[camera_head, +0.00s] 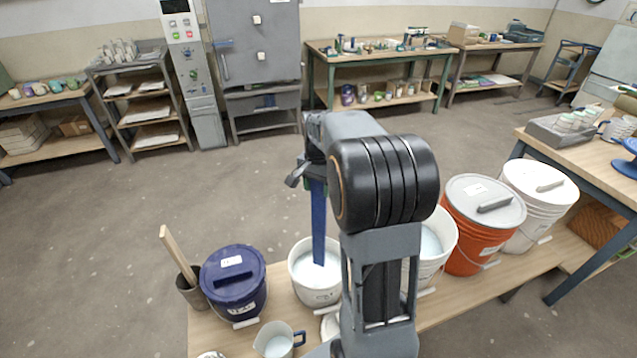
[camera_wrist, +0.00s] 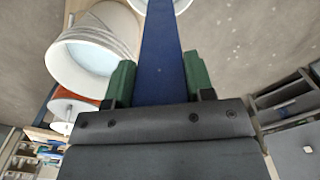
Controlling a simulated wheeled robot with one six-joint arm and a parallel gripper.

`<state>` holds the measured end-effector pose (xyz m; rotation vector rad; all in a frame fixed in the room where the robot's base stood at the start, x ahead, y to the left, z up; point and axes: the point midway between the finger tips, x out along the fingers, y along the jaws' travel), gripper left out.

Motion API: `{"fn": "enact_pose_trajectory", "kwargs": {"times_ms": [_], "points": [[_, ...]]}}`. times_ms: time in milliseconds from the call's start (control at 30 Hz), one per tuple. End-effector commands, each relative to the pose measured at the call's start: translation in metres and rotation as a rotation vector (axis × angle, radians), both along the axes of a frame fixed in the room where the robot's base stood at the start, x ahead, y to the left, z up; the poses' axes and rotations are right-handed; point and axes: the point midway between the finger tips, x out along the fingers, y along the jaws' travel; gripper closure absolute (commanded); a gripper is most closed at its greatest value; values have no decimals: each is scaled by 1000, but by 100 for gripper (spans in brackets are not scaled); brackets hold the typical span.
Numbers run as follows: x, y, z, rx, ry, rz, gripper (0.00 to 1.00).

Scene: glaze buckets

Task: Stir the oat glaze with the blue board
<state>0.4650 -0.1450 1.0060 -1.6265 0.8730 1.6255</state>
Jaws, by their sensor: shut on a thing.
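My gripper (camera_head: 314,178) is shut on the upper end of the blue board (camera_head: 318,225). In the wrist view, the green fingers of my gripper (camera_wrist: 158,78) press the blue board (camera_wrist: 161,45) from both sides. The board hangs nearly upright, and its lower end is inside an open white bucket (camera_head: 316,297) with pale glaze (camera_head: 306,262). The tip seems to be at or under the glaze surface; its depth is hidden. A second open white bucket (camera_head: 440,262) with pale bluish contents stands to the right, partly behind my arm. I cannot read which bucket is oat.
A lidded dark blue bucket (camera_head: 233,290) and a dark pot (camera_head: 190,290) holding a wooden stick (camera_head: 177,255) stand left. A jug (camera_head: 275,342) is in front. Lidded orange (camera_head: 474,240) and white (camera_head: 530,222) buckets stand right, near a worktable (camera_head: 570,158).

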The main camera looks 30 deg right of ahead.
Motion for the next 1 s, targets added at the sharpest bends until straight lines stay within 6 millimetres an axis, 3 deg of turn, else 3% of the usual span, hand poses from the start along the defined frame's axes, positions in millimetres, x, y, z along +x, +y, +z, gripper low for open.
{"fn": "enact_pose_trajectory", "kwargs": {"times_ms": [300,1000], "points": [[0,0,-38,0,1,0,84],[0,0,-105,1,1,0,84]]}}
